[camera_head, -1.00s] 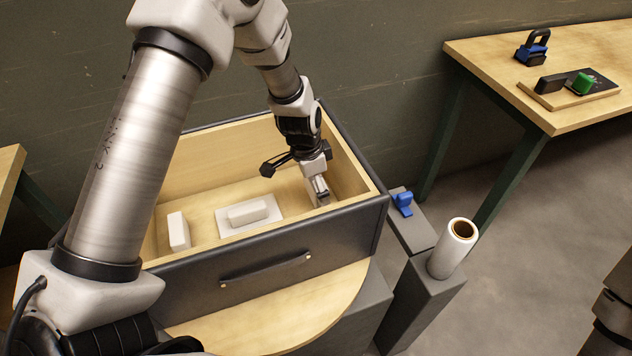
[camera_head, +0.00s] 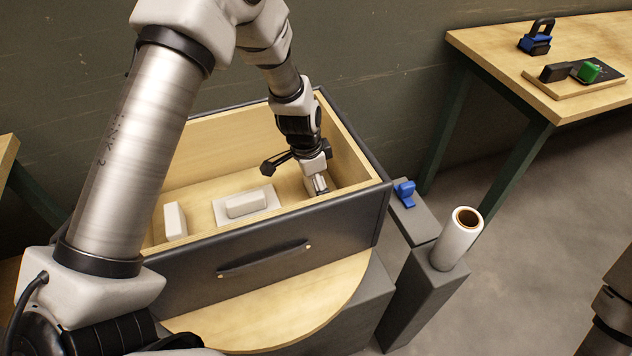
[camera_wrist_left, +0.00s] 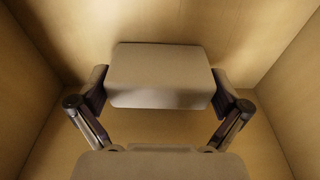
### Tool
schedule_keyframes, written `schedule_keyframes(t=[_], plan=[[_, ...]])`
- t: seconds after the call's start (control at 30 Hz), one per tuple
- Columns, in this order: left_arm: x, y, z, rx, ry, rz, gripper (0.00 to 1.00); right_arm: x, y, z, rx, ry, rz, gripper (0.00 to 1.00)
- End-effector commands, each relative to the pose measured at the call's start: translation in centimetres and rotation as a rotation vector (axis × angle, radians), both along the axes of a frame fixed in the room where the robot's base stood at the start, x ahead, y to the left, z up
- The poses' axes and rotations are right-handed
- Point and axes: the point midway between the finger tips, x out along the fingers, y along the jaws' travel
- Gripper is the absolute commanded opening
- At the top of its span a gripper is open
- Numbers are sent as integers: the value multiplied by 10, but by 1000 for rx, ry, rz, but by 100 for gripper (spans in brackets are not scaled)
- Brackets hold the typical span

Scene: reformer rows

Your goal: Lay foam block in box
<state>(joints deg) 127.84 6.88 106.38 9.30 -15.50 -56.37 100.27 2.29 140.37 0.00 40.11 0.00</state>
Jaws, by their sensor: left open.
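The open-topped wooden box (camera_head: 228,125) with a dark front stands under my left arm. My left gripper (camera_head: 318,188) reaches down inside its right end. In the left wrist view a pale foam block (camera_wrist_left: 158,75) lies between the two open fingers of the left gripper (camera_wrist_left: 160,88), close to both pads; contact cannot be told. In the head view this block is largely hidden by the gripper. A white block (camera_head: 248,204) lies on a flat white pad in the middle of the box. Another white block (camera_head: 175,220) stands at the left. My right gripper is out of view.
A grey stand with a white roll (camera_head: 457,240) and a blue object (camera_head: 404,193) is just right of the box. A wooden table (camera_head: 480,62) at the upper right holds a blue-and-black item (camera_head: 536,38) and a board with a green object (camera_head: 588,71).

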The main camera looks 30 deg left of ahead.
Motion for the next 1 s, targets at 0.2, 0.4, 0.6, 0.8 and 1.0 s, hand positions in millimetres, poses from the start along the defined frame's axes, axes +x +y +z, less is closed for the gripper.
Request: schedule_keyframes(t=[0.2,0.4,0.6,0.8,1.0], plan=[[-1,2,16,-2,-2,1,100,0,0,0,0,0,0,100],[-6,7,64,0,-5,0,100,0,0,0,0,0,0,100],[-11,11,107,-1,-4,0,100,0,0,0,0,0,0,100],[-14,13,119,0,0,0,100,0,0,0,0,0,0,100],[-14,13,119,0,0,0,100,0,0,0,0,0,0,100]])
